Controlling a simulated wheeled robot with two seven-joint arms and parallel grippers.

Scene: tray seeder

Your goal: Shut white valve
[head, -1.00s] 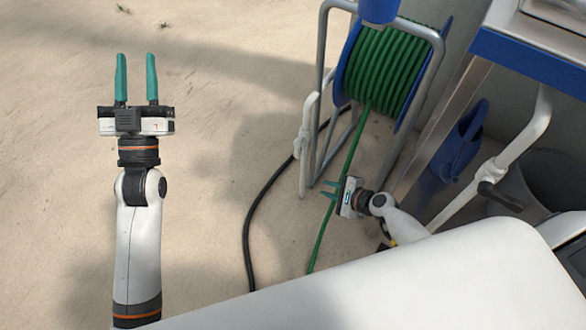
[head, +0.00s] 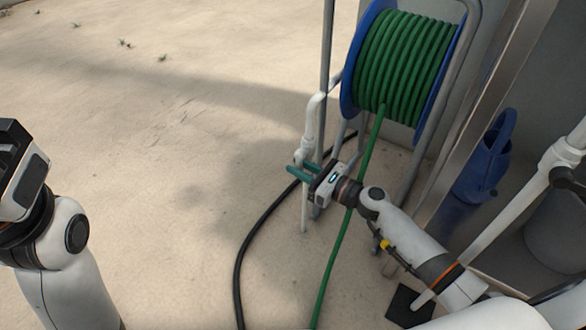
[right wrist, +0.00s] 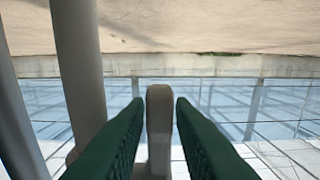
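The white valve sits on a slim white standpipe (head: 311,125) beside the hose reel in the head view. My right gripper (head: 297,170) is at the valve, its teal fingers pointing left and partly covering it. In the right wrist view a pale upright valve lever (right wrist: 159,125) stands between the two green fingers (right wrist: 160,102), with a narrow gap on each side. The right gripper is open around or just short of the lever; the depth is hard to tell. My left gripper (head: 22,170) is at the left edge of the head view, its fingers hidden.
The green hose reel (head: 405,62) stands in a grey tube frame just behind the valve. A black hose (head: 254,225) and a green hose (head: 338,262) run along the floor. A blue watering can (head: 486,165) and another white pipe (head: 510,215) are at right. Sandy floor is free at left.

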